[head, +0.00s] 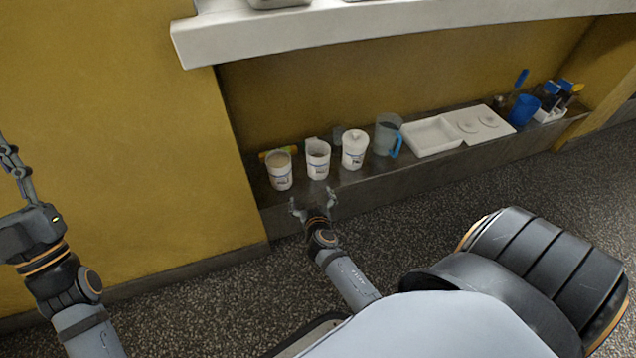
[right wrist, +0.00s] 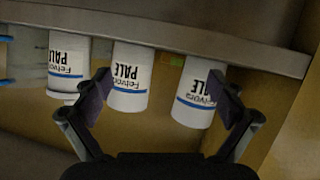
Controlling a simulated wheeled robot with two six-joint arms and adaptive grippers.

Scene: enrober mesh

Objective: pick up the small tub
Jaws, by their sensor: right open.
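Three white tubs labelled "PALE" stand in a row on the low ledge in the head view: a left one (head: 280,173), a middle one (head: 318,162) and a lidded right one (head: 354,152). I cannot tell which is meant by the small tub. The right wrist view shows them upside down: the lidded one (right wrist: 70,62), the middle one (right wrist: 130,80) and the head view's left one (right wrist: 193,95). My right gripper (head: 312,199) is open and empty, in front of the ledge near the left and middle tubs. My left gripper (head: 13,165) is at the left edge, far from the tubs.
A clear jug with a blue handle (head: 387,135) stands right of the tubs. Beyond it are a white tray (head: 432,137), a blue cup (head: 523,110) and a bottle caddy (head: 550,114). A white shelf (head: 400,29) overhangs the ledge.

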